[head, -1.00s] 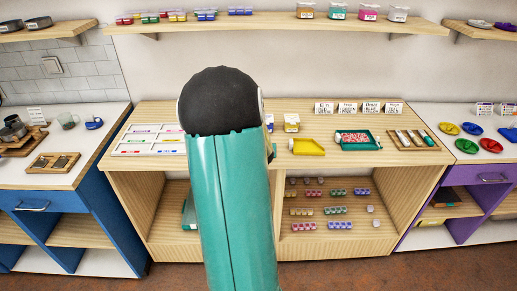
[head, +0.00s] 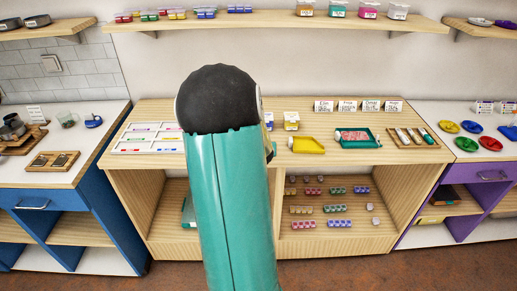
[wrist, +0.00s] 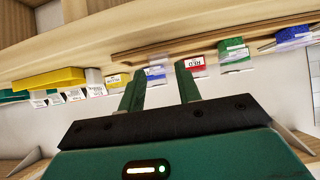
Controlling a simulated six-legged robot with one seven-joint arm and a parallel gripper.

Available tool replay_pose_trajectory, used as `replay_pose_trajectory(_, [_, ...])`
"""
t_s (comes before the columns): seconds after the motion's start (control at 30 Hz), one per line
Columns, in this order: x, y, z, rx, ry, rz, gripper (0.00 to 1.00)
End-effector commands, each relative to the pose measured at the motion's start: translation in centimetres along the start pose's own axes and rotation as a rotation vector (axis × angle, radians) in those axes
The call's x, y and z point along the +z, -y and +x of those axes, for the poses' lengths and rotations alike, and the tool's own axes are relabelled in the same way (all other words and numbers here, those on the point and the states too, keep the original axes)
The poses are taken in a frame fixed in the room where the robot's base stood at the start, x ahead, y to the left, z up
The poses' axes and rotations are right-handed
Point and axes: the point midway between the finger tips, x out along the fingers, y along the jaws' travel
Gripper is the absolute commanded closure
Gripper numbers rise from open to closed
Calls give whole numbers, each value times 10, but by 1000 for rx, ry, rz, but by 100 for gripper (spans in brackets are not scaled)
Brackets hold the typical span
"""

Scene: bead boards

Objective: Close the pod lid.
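Small label-fronted pods stand in a row on the wooden counter. In the head view, a yellow pod (head: 291,121) and part of a blue pod (head: 268,120) show beside my arm, which hides the rest. The wrist view, which looks upside down, shows a yellow pod (wrist: 118,82), a blue pod (wrist: 155,75), a red pod (wrist: 198,68), a green pod (wrist: 234,55) and another blue pod (wrist: 293,38). I cannot tell which lid is open. My gripper (wrist: 159,82) has its fingers apart and nothing between them, in front of the blue and red pods.
White sorting cards (head: 130,146) lie at the left. A shelf (head: 270,26) runs above.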

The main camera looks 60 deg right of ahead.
Motion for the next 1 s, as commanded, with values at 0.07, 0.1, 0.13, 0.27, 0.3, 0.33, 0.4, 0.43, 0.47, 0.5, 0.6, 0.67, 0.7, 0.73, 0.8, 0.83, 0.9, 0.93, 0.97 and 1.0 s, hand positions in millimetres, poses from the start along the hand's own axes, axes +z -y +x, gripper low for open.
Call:
replay_pose_trajectory(0.07, [-1, 0, -7, -1, -2, 1, 66])
replay_pose_trajectory(0.1, [-1, 0, -11, -1, -2, 1, 66])
replay_pose_trajectory(0.13, [-1, 0, -15, -1, -2, 1, 66])
replay_pose_trajectory(0.27, [-1, 1, -36, -2, -2, 1, 66])
replay_pose_trajectory(0.3, [-1, 1, -43, -1, -3, 1, 66])
replay_pose_trajectory(0.33, [-1, 1, -48, -2, -3, 1, 66])
replay_pose_trajectory(0.4, [-1, 1, -59, -2, -3, 1, 66])
replay_pose_trajectory(0.43, [-2, 1, -64, -2, -4, 2, 66])
replay_pose_trajectory(0.47, [-1, 1, -69, -1, -2, 2, 66])
replay_pose_trajectory(0.5, [-1, 1, -75, -1, -3, 2, 66])
replay_pose_trajectory(0.6, [-2, 1, -91, -2, -4, 1, 66])
replay_pose_trajectory(0.67, [-1, 0, -100, -1, -3, 3, 66])
replay_pose_trajectory(0.7, [-1, 1, -106, -2, -3, 1, 66])
replay_pose_trajectory(0.73, [-1, 1, -110, -3, -3, 2, 66])
replay_pose_trajectory(0.8, [-1, 1, -118, -1, -3, 2, 66])
replay_pose_trajectory(0.83, [-1, 0, -122, -1, -3, 2, 66])
replay_pose_trajectory(0.9, [-1, 0, -128, 0, -3, 1, 66])
replay_pose_trajectory(0.93, [0, 0, -130, 0, -1, 2, 66])
replay_pose_trajectory(0.97, [0, 0, -132, 0, 0, 2, 66])
replay_pose_trajectory(1.0, [0, 0, -134, 0, 0, 1, 66])
